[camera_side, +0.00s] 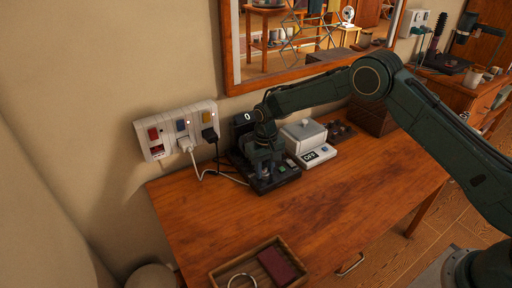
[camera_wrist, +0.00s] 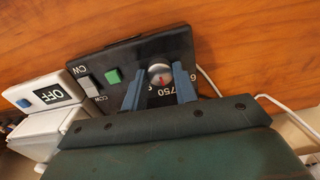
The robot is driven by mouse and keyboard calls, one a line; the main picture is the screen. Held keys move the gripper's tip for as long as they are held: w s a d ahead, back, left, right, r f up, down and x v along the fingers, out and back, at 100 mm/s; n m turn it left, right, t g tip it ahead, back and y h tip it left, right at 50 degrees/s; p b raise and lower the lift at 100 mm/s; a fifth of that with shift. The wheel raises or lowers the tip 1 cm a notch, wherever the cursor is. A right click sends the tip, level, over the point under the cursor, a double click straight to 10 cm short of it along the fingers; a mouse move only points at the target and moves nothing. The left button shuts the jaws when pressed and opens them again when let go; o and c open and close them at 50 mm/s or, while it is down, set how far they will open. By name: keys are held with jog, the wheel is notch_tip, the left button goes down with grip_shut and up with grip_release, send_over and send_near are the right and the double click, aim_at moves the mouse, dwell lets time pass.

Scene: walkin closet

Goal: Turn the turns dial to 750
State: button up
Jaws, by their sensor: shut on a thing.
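The black winder unit (camera_side: 290,183) sits on the wooden table near the wall. In the wrist view the same black panel (camera_wrist: 125,58) carries a silver turns dial (camera_wrist: 160,74) with a red mark. The number 750 shows just on my side of the dial, between the fingers. Another number at the right is partly hidden by a finger. My gripper (camera_wrist: 159,84) has its two blue-grey fingers on either side of the dial, shut on it. In the side view my gripper (camera_side: 262,163) reaches down over the unit and hides the dial.
A green button (camera_wrist: 113,76) and a CW/CCW rocker switch (camera_wrist: 90,84) are beside the dial. A display (camera_side: 246,117) reads 0. A white device marked OFF (camera_side: 318,154) stands to the right. A power strip (camera_side: 178,130) is on the wall. A tray (camera_side: 228,270) lies in front.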

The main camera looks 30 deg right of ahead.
aim_at(264, 172)
jog(key=shift+w+m, duration=0.1)
jog(key=shift+m, duration=0.4)
jog(key=shift+r, duration=0.1)
jog(key=o, duration=1)
jog(key=shift+c, duration=0.2)
notch_tip(264, 172, up, 14)
dwell(0.3)
